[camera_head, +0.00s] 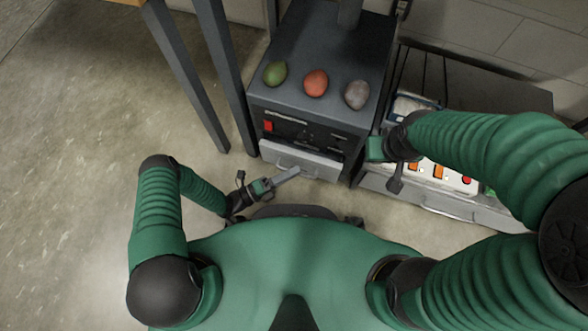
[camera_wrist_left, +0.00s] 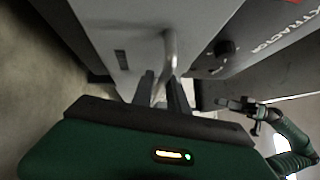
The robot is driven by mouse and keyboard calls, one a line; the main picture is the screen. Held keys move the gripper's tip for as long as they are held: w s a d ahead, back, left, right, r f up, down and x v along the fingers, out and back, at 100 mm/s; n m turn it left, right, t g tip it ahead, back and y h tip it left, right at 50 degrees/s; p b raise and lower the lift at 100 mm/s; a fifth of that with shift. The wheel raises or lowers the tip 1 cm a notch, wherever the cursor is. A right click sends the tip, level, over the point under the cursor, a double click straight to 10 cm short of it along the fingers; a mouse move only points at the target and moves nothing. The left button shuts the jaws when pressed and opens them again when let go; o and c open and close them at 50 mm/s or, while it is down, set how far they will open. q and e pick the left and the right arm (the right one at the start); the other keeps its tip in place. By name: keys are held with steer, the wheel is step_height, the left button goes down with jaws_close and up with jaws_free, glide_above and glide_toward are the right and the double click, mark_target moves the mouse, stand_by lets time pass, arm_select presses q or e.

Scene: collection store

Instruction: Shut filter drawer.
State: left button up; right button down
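The filter drawer (camera_head: 308,160) is the light grey front low on the dark grey machine (camera_head: 262,103). Its face also shows large in the left wrist view (camera_wrist_left: 130,25), with a curved metal handle (camera_wrist_left: 170,48). The drawer seems to stand slightly out from the machine; I cannot tell how far. My left gripper (camera_head: 292,173) is at the drawer front. In the left wrist view its two dark fingers (camera_wrist_left: 163,88) are apart, with the handle between them; firm contact is not visible.
Green (camera_head: 275,74), red (camera_head: 315,82) and grey (camera_head: 357,94) egg-shaped objects sit on the machine. Dark metal legs (camera_head: 222,75) stand left. Floor at left is clear.

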arm_select(q)
steer(key=shift+w+d, duration=0.2)
steer(key=shift+d, duration=0.25)
steer(key=shift+a, duration=0.1)
jaws_close()
steer(key=shift+f, duration=0.1)
stand_by(0.9)
